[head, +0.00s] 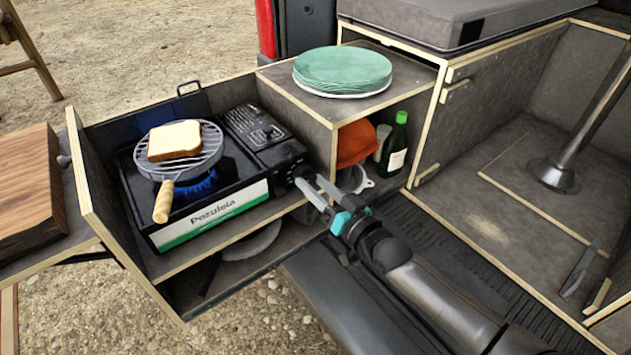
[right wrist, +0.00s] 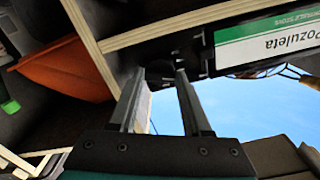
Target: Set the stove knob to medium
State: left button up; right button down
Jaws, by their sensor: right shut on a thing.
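The black camp stove (head: 215,228) stands in the open box at the left, with a "Pozuleta" label on its front. Blue flame shows under a round wire toaster rack (head: 205,160) with a wooden handle, and a slice of bread (head: 174,140) lies on it. The dark stove knob (head: 302,172) is at the right end of the stove front. My right gripper (head: 310,188) is shut on the knob. In the right wrist view the knob (right wrist: 160,71) is a dark shape between the fingertips, and its setting cannot be read. My left gripper is out of view.
Green plates (head: 343,68) sit on the shelf top. Below are an orange cloth-like item (head: 356,142) and a green bottle (head: 395,145), close to my right gripper. A wooden board (head: 28,190) is at far left. A shelf under the stove holds a plate (head: 252,242).

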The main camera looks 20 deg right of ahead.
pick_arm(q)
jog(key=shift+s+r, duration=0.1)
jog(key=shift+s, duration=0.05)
pick_arm(e)
jog(key=shift+m, duration=0.3)
jog(key=shift+c, duration=1.7)
grip_release()
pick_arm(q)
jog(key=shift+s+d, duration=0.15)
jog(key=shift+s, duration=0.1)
pick_arm(e)
jog(key=shift+s, duration=0.15)
